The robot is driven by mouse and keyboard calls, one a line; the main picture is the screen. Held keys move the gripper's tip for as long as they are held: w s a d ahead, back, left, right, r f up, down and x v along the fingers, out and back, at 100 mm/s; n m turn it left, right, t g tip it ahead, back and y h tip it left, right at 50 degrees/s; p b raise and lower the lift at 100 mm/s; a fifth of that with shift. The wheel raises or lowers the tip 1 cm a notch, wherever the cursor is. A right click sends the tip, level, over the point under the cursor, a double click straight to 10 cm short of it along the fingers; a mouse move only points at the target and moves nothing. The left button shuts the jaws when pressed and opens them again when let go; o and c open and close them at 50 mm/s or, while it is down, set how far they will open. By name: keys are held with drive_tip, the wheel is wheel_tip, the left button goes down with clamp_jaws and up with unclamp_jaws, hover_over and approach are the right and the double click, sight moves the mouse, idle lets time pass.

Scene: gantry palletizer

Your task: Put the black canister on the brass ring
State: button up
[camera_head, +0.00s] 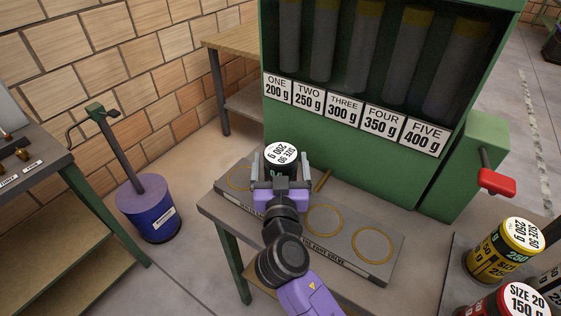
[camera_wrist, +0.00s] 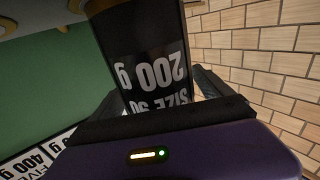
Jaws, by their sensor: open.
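The black canister (camera_head: 281,157), with a white "SIZE 50 200 g" top, is upright at the back of the grey plate (camera_head: 349,241). My gripper (camera_head: 281,172) is open, with a finger on each side of the canister. In the wrist view the canister (camera_wrist: 140,55) fills the space between the fingers. Brass rings lie along the plate: one at the left (camera_head: 239,177), one right of the gripper (camera_head: 325,220) and one at the right end (camera_head: 372,245). My gripper and arm hide part of the plate, and I cannot tell what lies directly under the canister.
A green dispenser (camera_head: 343,153) with numbered tubes stands behind the plate, with a red-handled lever (camera_head: 497,181) at its right. Yellow (camera_head: 500,252) and red (camera_head: 507,302) canisters stand at the lower right.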

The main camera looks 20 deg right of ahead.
drive_tip(key=b+v, duration=0.3)
drive_tip(key=v, duration=0.9)
drive_tip(key=shift+a, duration=0.1)
drive_tip(key=s+a+f+n+t+y, duration=0.1)
drive_tip(key=s+a+f+n+y, duration=0.2)
drive_tip(key=s+a+n+y, duration=0.45)
drive_tip(key=s+d+f+m+g, duration=0.1)
drive_tip(key=s+d, duration=0.5)
drive_tip(key=s, duration=0.6)
drive_tip(key=s+d+f+m+g, duration=0.1)
drive_tip(key=s+d, duration=0.5)
drive_tip(key=s, duration=0.7)
drive_tip(key=shift+f+m+g+h, duration=0.4)
drive_tip(key=shift+f+m, duration=0.15)
drive_tip(key=shift+f, duration=0.4)
